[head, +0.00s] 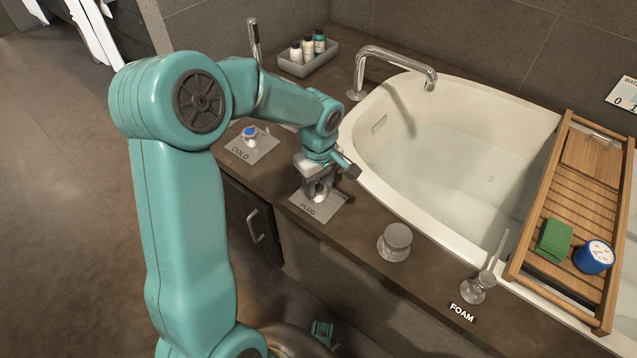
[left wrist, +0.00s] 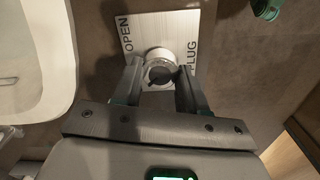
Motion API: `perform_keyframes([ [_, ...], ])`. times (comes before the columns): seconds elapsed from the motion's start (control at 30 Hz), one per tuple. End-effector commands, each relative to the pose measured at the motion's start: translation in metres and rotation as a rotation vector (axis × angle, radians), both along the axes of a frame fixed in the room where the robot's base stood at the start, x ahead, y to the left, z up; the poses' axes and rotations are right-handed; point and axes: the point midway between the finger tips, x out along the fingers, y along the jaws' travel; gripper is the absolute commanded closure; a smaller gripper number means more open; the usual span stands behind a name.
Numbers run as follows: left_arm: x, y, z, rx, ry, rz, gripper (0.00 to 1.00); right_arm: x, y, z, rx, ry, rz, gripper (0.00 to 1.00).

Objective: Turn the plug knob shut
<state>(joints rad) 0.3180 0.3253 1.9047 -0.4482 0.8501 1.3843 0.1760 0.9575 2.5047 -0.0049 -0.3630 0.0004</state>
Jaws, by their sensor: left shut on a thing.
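The plug knob (left wrist: 160,68) is a round metal knob on a square plate marked OPEN and PLUG (left wrist: 146,22). In the head view the plate (head: 308,209) lies on the dark counter beside the tub, and the knob is mostly hidden by my left gripper (head: 318,190). In the left wrist view the fingers of my left gripper (left wrist: 160,84) stand on either side of the knob and are shut on it. A dark mark shows on the knob's face; which way it points is hard to tell. My right gripper is not clearly in view.
The COLD knob (head: 250,133) with a blue cap is behind on the counter. A round metal knob (head: 394,242) and the FOAM dispenser (head: 475,288) stand to the right. The bathtub (head: 455,140) holds water, with a wooden tray (head: 570,200) across it. A bottle tray (head: 308,62) sits at the back.

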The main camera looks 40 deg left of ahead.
Motion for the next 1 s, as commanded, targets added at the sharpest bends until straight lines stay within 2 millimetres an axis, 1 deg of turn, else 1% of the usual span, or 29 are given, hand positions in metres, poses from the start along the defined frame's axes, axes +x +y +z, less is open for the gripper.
perform_keyframes([
  [0.17,0.001,0.001,0.001,0.002,-0.004,0.002,0.89,0.0,0.0,0.0,0.0,0.0,0.0,0.33],
  [0.2,0.001,0.001,0.001,0.002,-0.004,0.002,0.52,0.0,0.0,0.0,0.0,0.0,0.0,0.33],
  [0.27,0.001,0.001,0.001,0.002,-0.003,0.002,0.33,0.0,0.0,0.0,0.0,0.0,0.0,0.33],
  [0.53,0.0,0.001,0.001,0.001,-0.001,0.0,0.33,0.0,0.0,0.0,0.0,0.0,0.0,0.33],
  [0.67,0.001,0.001,0.01,0.002,-0.002,0.0,0.33,0.0,0.0,0.004,0.0,0.0,0.0,0.33],
  [0.77,0.001,0.001,0.03,0.002,-0.005,-0.001,0.33,0.0,0.0,0.012,0.0,0.0,0.0,0.33],
  [1.0,0.001,0.001,0.095,0.003,-0.007,0.0,0.33,0.0,0.0,0.034,0.0,0.0,0.0,0.33],
])
